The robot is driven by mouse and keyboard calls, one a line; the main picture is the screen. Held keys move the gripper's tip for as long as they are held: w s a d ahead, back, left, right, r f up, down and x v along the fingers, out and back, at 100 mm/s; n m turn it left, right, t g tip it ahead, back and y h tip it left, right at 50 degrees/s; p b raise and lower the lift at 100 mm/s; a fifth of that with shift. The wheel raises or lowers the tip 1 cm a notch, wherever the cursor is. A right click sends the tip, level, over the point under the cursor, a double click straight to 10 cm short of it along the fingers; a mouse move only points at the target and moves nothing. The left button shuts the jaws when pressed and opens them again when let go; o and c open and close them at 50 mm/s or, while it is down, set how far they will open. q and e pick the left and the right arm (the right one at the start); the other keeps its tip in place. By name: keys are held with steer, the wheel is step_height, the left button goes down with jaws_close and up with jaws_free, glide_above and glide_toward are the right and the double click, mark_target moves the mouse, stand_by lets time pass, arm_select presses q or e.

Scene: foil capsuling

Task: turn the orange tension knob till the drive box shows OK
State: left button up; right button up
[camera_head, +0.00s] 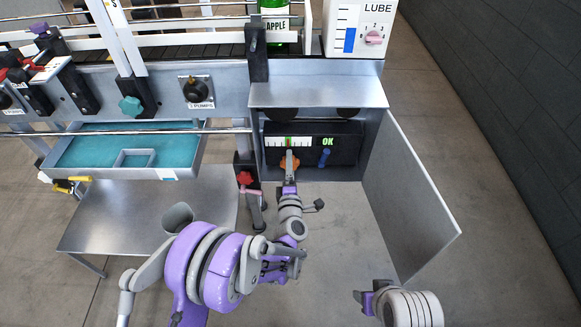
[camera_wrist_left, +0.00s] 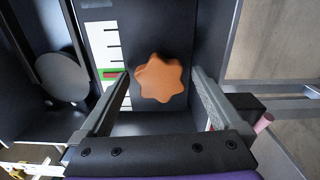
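The drive box (camera_head: 343,143) sits in the open cabinet and shows a lit green OK (camera_head: 328,141). Its white gauge (camera_head: 272,141) has a red pointer inside the green band; the wrist view also shows the red mark on green (camera_wrist_left: 112,74). The orange tension knob (camera_wrist_left: 160,78) is star-shaped and shows partly behind my gripper in the head view (camera_head: 290,165). My left gripper (camera_wrist_left: 161,73) is open, its fingers on either side of the knob with visible gaps. My right gripper (camera_head: 363,298) is low at the right; its jaws are unclear.
A blue knob (camera_head: 324,157) is on the drive box, right of the orange one. The open cabinet door (camera_head: 412,195) stands to the right. A red-handled valve (camera_head: 246,178) is just left of the cabinet. A teal tray (camera_head: 178,150) is further left.

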arm_select(q)
steer(key=s, duration=1.1)
steer(key=shift+p, duration=0.4)
steer(key=shift+w, duration=0.1)
